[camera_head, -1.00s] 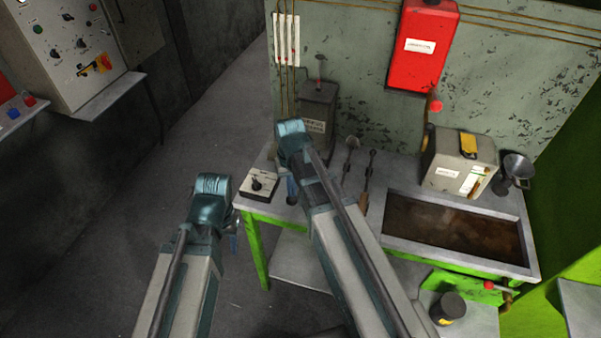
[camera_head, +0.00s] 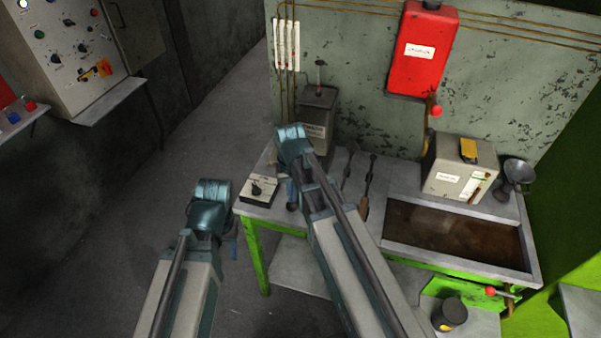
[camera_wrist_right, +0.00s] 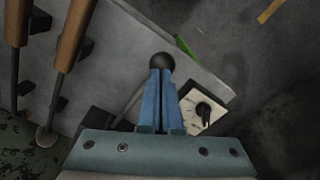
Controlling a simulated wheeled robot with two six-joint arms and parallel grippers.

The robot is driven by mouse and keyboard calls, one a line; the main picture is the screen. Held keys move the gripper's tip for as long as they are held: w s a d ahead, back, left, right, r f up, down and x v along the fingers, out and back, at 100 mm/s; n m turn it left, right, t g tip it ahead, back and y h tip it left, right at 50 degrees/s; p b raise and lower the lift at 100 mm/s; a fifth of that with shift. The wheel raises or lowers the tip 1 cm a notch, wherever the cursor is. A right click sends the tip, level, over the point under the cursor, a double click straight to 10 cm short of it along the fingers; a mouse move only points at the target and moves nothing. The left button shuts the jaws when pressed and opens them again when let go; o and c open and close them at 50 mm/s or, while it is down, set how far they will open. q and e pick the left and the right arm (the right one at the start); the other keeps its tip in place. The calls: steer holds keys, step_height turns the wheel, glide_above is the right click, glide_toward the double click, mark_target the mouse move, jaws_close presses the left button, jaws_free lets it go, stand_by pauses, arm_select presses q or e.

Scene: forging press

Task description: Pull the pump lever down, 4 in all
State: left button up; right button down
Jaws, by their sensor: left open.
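The pump lever ends in a black ball knob (camera_wrist_right: 162,62), seen in the right wrist view at the tips of my right gripper (camera_wrist_right: 161,82). Its thin rod (camera_wrist_right: 131,104) runs off to the lower left, partly behind the fingers. The blue fingers are close together at the knob; their exact contact is hard to see. In the head view my right gripper (camera_head: 291,190) points down over the bench's left end, with the dark knob (camera_head: 292,206) just below it. My left gripper (camera_head: 234,247) hangs open and empty left of the bench, mostly hidden by its wrist.
A grey tank (camera_head: 317,118) stands at the back of the bench, beside a small switch box (camera_head: 259,190). A red box (camera_head: 421,55) hangs on the wall. Floor at left is clear.

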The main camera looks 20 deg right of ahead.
arm_select(q)
step_height(320, 180, up, 8)
steer(key=p, duration=0.7)
steer(key=shift+r, duration=0.25)
arm_select(e)
step_height(320, 180, up, 8)
steer(key=w, duration=0.1)
steer(key=shift+w+d+r, duration=0.15)
steer(key=shift+d+r, duration=0.05)
steer(key=shift+d, duration=0.25)
